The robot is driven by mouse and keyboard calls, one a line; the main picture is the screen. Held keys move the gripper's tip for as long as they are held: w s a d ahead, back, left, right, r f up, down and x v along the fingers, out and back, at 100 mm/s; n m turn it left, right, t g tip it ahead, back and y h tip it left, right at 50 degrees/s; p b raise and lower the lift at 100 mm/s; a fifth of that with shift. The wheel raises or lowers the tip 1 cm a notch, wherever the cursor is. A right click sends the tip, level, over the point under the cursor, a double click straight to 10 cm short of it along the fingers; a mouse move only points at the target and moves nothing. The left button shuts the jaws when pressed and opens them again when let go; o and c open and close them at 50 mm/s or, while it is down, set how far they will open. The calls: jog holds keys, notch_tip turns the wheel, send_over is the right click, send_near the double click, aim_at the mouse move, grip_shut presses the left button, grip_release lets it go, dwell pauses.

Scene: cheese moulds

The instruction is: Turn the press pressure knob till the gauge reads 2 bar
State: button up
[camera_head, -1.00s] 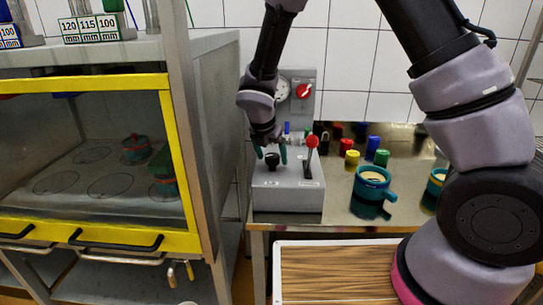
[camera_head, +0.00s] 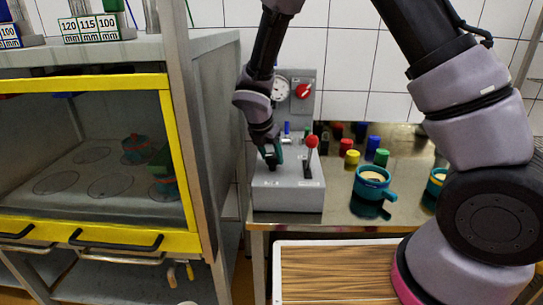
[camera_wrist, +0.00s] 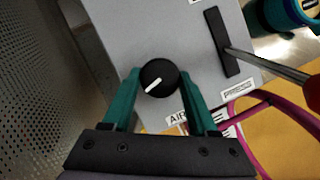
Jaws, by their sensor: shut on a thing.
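The press control box (camera_head: 288,195) is grey and stands at the left end of the steel table. Its black round knob (camera_wrist: 158,78), with a white pointer line, sits on the top face; the line points to the lower left in the wrist view. My gripper (camera_head: 272,161) reaches down onto the box, its two teal fingers on either side of the knob and shut on it, hiding most of it in the head view. The gauge (camera_head: 280,89) is a white dial on the upright panel, partly hidden by my arm; its reading is too small to tell.
A red-knobbed lever (camera_head: 312,142) rises from a slot right of my gripper. A red switch (camera_head: 303,91) is on the panel. Coloured caps (camera_head: 381,157) and a teal mug (camera_head: 372,182) stand to the right. A yellow-framed cabinet (camera_head: 186,170) is close on the left.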

aim_at(270, 155)
jog(key=m+h, duration=0.1)
jog(key=m, duration=0.2)
jog(key=m+g, duration=0.1)
jog(key=m, duration=0.2)
jog(key=shift+w+a+g+h, duration=0.2)
jog(key=shift+g+h, duration=0.1)
jog(key=shift+h, duration=0.1)
jog(key=m+g, duration=0.2)
jog(key=m, duration=0.3)
jog(key=shift+w+m, duration=0.1)
jog(key=shift+m, duration=0.3)
jog(key=o, duration=1.4)
jog(key=shift+c, duration=0.2)
notch_tip(270, 155, up, 10)
